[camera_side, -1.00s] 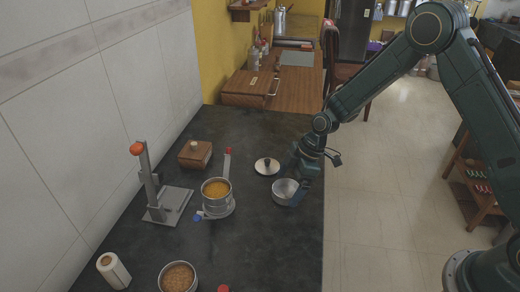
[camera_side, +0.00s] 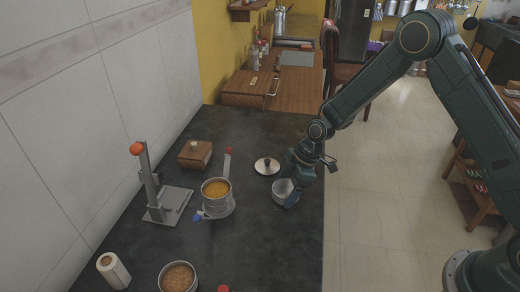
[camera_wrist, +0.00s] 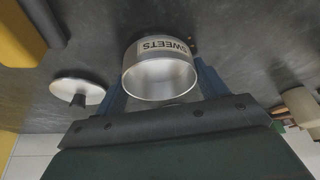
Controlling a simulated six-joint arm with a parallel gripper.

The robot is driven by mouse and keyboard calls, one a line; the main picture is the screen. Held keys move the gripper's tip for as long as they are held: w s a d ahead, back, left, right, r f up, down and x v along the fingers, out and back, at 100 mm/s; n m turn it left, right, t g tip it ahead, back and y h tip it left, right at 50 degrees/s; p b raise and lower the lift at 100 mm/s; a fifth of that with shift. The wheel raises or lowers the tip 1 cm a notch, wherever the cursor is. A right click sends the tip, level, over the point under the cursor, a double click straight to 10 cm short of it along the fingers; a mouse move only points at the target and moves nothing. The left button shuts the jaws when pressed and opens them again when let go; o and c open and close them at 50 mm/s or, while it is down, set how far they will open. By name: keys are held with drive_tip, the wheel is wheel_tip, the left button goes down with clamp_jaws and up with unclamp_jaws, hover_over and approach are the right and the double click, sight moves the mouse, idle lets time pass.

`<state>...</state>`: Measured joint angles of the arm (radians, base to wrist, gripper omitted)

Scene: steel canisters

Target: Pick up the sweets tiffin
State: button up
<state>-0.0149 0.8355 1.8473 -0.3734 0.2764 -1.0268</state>
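The sweets tiffin (camera_side: 280,188) is a small open steel canister near the right edge of the dark counter. In the wrist view the sweets tiffin (camera_wrist: 160,80) shows its SWEETS label and a bare inner wall. My gripper (camera_side: 291,193) is low at the tiffin, with one finger in front of it in the side view. In the wrist view my gripper (camera_wrist: 162,85) has its blue fingers apart, one on each side of the tiffin. I cannot tell whether they touch it. The tiffin appears to stand on the counter.
A steel lid with a dark knob (camera_side: 267,166) lies just left of the tiffin. A tin of orange food (camera_side: 216,188) sits on a steel carrier base further left, with a red-tipped upright beside it.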

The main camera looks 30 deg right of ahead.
sight(285, 195)
drive_tip(key=shift+c, duration=0.5)
drive_tip(key=shift+r, duration=0.15)
wheel_tip(285, 195, up, 20)
idle(0.5)
drive_tip(key=shift+a+f, duration=0.1)
drive_tip(key=shift+f, duration=0.1)
drive_tip(key=w+a+f, duration=0.3)
drive_tip(key=a, duration=0.5)
drive_tip(key=w+a+f, duration=0.3)
drive_tip(key=w+a, duration=0.1)
drive_tip(key=a, duration=0.5)
drive_tip(key=shift+w+a+f, duration=0.2)
drive_tip(key=shift+w, duration=0.05)
drive_tip(key=shift+f, duration=0.15)
drive_tip(key=shift+f, duration=2.55)
